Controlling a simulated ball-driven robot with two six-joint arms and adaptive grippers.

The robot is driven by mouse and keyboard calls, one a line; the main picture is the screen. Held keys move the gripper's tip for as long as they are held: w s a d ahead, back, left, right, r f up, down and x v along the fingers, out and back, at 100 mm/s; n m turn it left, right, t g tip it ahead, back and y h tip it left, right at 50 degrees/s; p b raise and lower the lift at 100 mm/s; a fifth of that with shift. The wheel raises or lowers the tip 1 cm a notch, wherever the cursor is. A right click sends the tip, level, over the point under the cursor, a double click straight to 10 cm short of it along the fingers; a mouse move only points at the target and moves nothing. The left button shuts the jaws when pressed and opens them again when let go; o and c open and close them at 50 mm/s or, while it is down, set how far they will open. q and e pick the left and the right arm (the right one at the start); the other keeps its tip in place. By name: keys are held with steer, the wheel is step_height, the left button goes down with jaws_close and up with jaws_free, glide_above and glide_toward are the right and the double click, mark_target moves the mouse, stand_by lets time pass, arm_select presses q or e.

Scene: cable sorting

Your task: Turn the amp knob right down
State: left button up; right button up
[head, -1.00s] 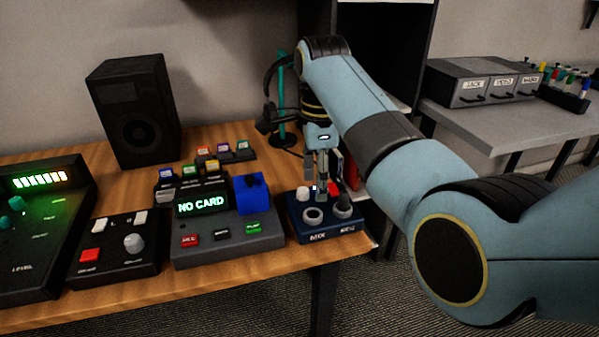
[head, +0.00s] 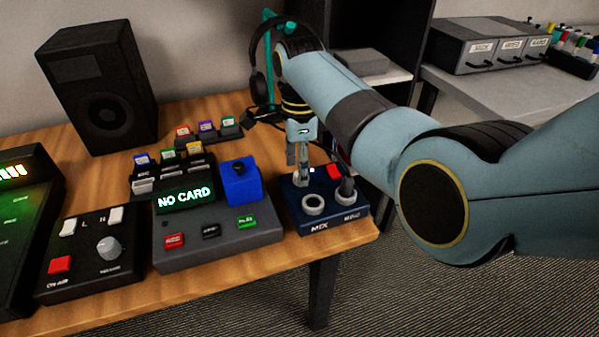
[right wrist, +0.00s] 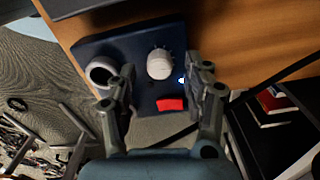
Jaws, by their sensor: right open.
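The dark blue amp box (head: 327,217) sits at the table's right front corner, with MIX lettering on its front. My right gripper (head: 297,173) is over the left part of the box. Its fingers are open, and in the right wrist view (right wrist: 161,75) they lie on either side of the knob, with gaps. I cannot tell whether the fingertips reach down to it. My left gripper is not in view.
Left are a card player (head: 225,235) and a control box (head: 95,255). Headphones hang on a teal stand (head: 268,55) behind. The table's edge is close right.

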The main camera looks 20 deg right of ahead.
steer(key=shift+f, duration=0.8)
steer(key=c, duration=0.4)
jaws_close()
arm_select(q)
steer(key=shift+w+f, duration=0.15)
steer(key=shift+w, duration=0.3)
